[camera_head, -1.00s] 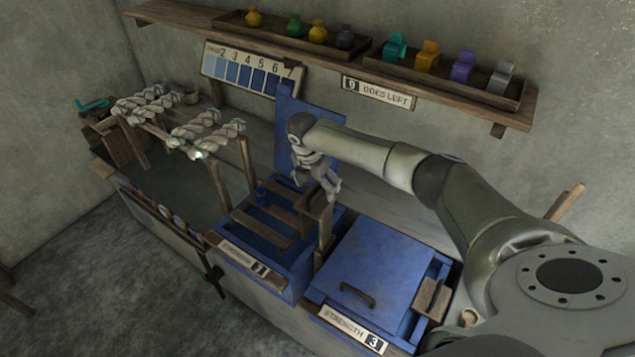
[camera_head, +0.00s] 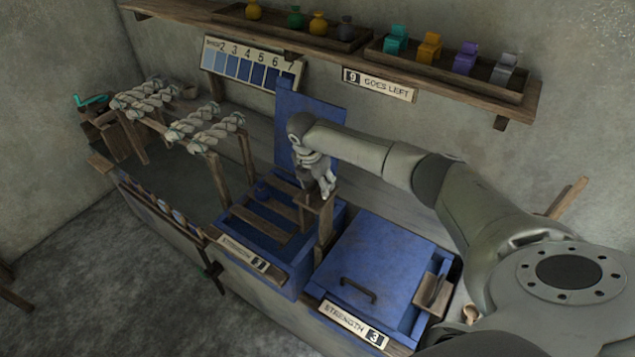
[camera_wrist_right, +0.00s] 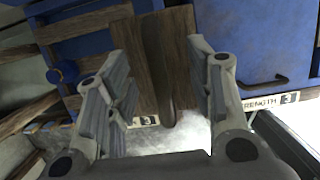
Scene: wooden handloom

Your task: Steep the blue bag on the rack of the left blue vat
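The left blue vat (camera_head: 296,290) stands open, with its blue lid (camera_head: 312,112) upright behind it. Its rack of wooden slats (camera_head: 252,222) lies across the opening. A small round blue thing (camera_head: 262,188) is at the back left of the rack; a blue knob-like shape (camera_wrist_right: 64,72) also shows in the right wrist view. I cannot tell if either is the blue bag. My right gripper (camera_head: 325,186) is just above the wooden post (camera_head: 325,222) on the vat's right side. In the wrist view its fingers (camera_wrist_right: 158,100) are apart, with brown wood between or beyond them. My left gripper is not in view.
The right blue vat's lid (camera_head: 385,262) is closed, with a strength sign reading 3 (camera_head: 352,326). A loom frame with pale twisted yarn (camera_head: 205,128) stands left. A wall shelf (camera_head: 450,88) holds small colored bags and blocks. My right arm crosses above the right vat.

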